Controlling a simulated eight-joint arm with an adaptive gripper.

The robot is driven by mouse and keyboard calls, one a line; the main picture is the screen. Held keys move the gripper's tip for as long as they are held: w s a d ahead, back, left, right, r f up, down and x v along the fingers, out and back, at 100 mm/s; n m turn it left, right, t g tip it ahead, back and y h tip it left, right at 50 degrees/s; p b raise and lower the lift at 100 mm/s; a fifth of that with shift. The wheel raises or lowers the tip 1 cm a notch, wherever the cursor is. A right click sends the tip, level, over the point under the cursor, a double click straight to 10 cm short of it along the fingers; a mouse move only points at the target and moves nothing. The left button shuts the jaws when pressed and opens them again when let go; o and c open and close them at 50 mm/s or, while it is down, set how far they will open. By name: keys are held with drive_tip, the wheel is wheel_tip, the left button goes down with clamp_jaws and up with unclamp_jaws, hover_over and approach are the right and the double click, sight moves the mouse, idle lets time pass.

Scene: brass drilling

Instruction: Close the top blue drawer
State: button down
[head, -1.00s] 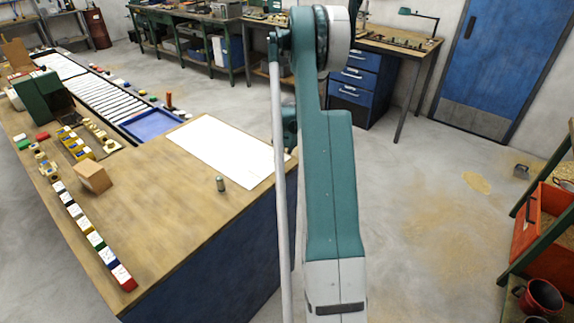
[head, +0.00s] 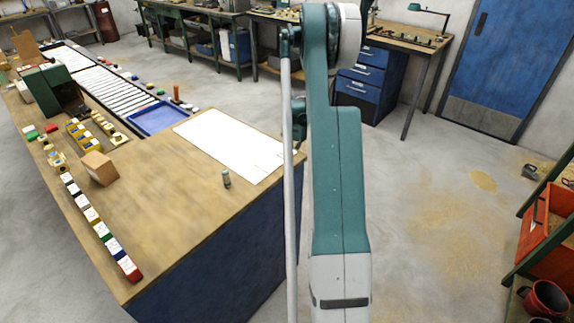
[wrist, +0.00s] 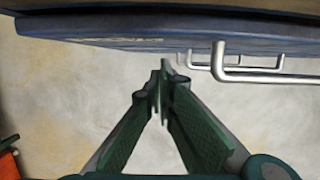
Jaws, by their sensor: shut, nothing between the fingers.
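The blue drawer cabinet (head: 374,85) stands under the wooden desk at the back, partly hidden behind my arm in the head view. Its drawers have silver bar handles. In the wrist view a blue drawer front (wrist: 110,32) crosses the top of the picture, with a large silver handle (wrist: 250,76) to the right and part of another behind it. I cannot tell how far the top drawer stands out. My gripper (wrist: 160,78) is shut and empty, its tips just below the blue front and left of the handles. Whether it touches the front is unclear. The head view hides the gripper.
A long wooden bench (head: 150,240) with a white sheet (head: 232,145), a blue tray (head: 157,118) and small blocks fills the left. A blue door (head: 505,60) is at the back right. A red bin (head: 548,235) and red mug (head: 545,298) sit at right. The floor between is clear.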

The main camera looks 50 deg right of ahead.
drive_tip(key=d+p+v, duration=0.1)
drive_tip(key=p+v, duration=0.1)
drive_tip(key=v, duration=0.8)
drive_tip(key=shift+d, duration=0.5)
drive_tip(key=shift+r, duration=0.1)
